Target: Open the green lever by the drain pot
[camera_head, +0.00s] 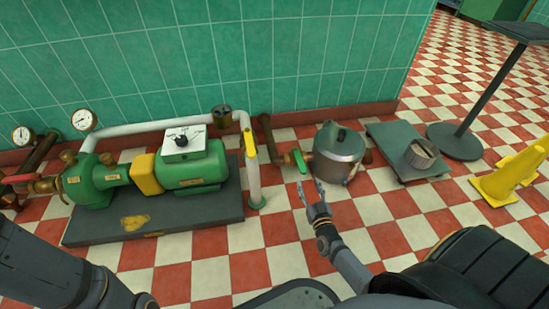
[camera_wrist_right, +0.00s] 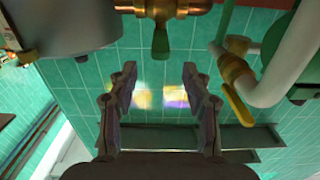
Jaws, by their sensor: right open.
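The green lever (camera_head: 301,161) sits on a copper pipe fitting just left of the drain pot, a grey metal pot (camera_head: 338,150) with a dark lid on the floor. In the right wrist view the green lever (camera_wrist_right: 160,42) projects from the copper pipe (camera_wrist_right: 165,8), and part of the pot (camera_wrist_right: 75,25) shows at upper left. My right gripper (camera_head: 309,188) is open and empty, in front of the lever in the head view. In the wrist view its fingertips (camera_wrist_right: 160,72) are apart, with the lever beyond the gap between them, not visibly touched. My left gripper is out of view.
A green pump (camera_head: 190,165) stands on a dark base to the left. A yellow lever (camera_head: 250,144) is on the white pipe (camera_head: 253,180) beside the green one. Checkered floor in front is partly clear.

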